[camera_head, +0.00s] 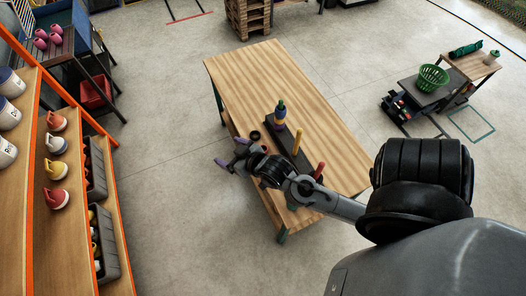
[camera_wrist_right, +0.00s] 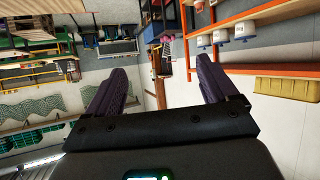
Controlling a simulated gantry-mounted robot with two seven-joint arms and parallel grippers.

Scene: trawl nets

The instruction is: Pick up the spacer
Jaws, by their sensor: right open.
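A wooden table (camera_head: 262,75) stands in the middle of the head view. My right gripper (camera_head: 231,153) is open and empty, by the table's left edge, just left of the ring. Its two purple fingers are spread apart in the wrist view (camera_wrist_right: 164,88). My left gripper is out of view.
Orange-framed shelves (camera_head: 90,125) with bottles and several coloured scoops stand at the left. A smaller table (camera_head: 472,68) and a green basket (camera_head: 432,78) are at the right. Wooden pallets (camera_head: 248,17) stand behind. The table's far part and the floor to its left are clear.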

